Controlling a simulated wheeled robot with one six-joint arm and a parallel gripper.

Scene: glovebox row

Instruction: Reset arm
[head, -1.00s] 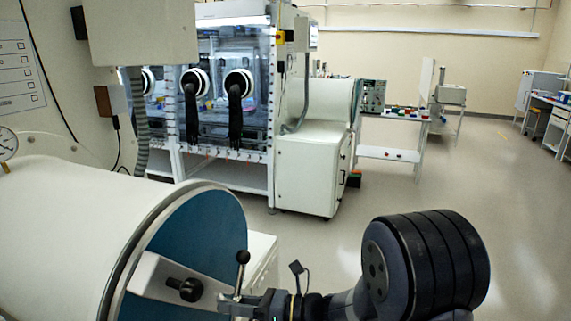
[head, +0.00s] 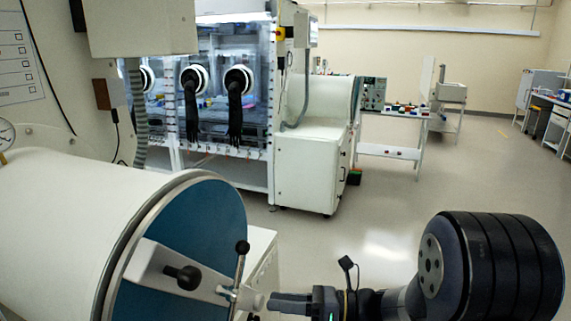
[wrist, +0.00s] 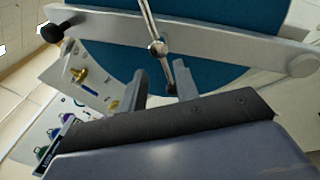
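My gripper (head: 290,303) is low in the head view, just right of the clamp lever on a round blue door (head: 205,235). The lever (head: 240,268) is a thin metal rod with a black ball at its top. A small gap shows between the fingertips and the lever's pale hub. In the wrist view my gripper (wrist: 160,88) has its two fingers apart, with the rod (wrist: 150,22) showing in line with the space between them. Nothing is seen held. My forearm reaches in from the lower right of the head view.
The door closes a large white cylinder (head: 75,225) at left. A grey bar (head: 150,262) with a black knob (head: 186,277) crosses the door. A glovebox (head: 225,100) with black gloves stands behind. The floor (head: 400,200) at middle right is clear.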

